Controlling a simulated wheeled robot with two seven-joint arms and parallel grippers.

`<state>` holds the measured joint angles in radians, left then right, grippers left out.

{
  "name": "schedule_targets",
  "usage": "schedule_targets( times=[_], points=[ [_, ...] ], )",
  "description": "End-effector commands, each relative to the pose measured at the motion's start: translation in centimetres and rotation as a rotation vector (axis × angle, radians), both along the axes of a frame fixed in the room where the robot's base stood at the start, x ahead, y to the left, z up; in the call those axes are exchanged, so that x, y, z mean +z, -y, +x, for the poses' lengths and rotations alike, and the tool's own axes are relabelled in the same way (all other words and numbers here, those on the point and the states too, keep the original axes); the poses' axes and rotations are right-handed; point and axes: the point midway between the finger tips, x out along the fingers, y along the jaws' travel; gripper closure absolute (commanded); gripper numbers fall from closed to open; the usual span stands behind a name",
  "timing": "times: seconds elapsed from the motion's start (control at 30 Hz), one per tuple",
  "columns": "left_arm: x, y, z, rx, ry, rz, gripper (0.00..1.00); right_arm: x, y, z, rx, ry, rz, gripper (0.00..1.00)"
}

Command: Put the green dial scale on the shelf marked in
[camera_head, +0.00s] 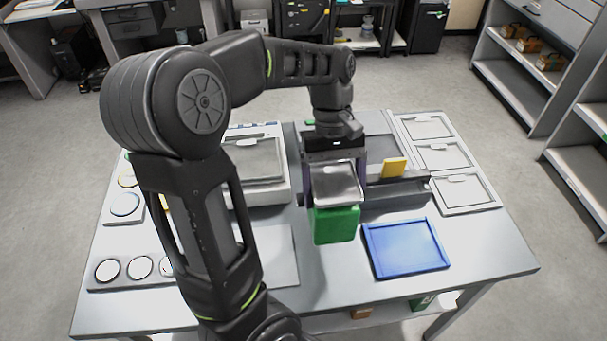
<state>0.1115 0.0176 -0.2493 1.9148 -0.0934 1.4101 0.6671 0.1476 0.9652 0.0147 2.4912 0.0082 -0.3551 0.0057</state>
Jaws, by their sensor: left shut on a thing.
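The green dial scale (335,225) shows a green body with a square metal pan on top, near the middle of the weighing table. My left gripper (335,186) reaches down over it from above and is shut on it, one finger at each side of the pan. I cannot tell whether the scale's base touches the tabletop. Its dial face is not visible. No shelf sign reading "in" can be made out. A lower shelf (390,315) under the table partly shows, with a green marked item (423,301) at its right. My right gripper is not in view.
A blue tray (405,248) lies just right of the scale. A balance (255,160) stands to the left, and a grey unit with a yellow block (394,168) behind right. White framed panels (465,192) line the right side. Grey shelving (520,85) stands beyond the floor at right.

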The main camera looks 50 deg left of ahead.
Motion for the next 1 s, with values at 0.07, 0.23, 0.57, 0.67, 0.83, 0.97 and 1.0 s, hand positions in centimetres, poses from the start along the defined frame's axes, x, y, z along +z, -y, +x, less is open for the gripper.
schedule_targets(
  times=[0.07,0.23,0.57,0.67,0.83,0.97,1.0],
  points=[
    [0.1,0.0,0.0,-0.001,0.001,-0.001,0.89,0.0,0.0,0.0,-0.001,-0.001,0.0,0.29],
    [0.1,0.0,0.0,-0.001,0.001,-0.001,0.89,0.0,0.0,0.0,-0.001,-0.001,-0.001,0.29],
    [-1.4,0.0,0.0,-0.001,-0.001,-0.001,0.89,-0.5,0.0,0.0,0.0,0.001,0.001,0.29],
    [-3.0,0.0,-0.1,-0.001,-0.003,-0.001,0.89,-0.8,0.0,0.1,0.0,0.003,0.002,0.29],
    [-5.3,0.0,-0.1,0.001,-0.003,-0.002,0.89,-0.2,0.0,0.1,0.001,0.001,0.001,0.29],
    [-6.2,0.0,0.0,0.0,0.0,-0.001,0.89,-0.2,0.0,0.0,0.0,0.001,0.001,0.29],
    [-6.2,0.0,0.0,-0.001,0.001,-0.001,0.89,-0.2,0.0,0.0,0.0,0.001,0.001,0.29]
  ],
)
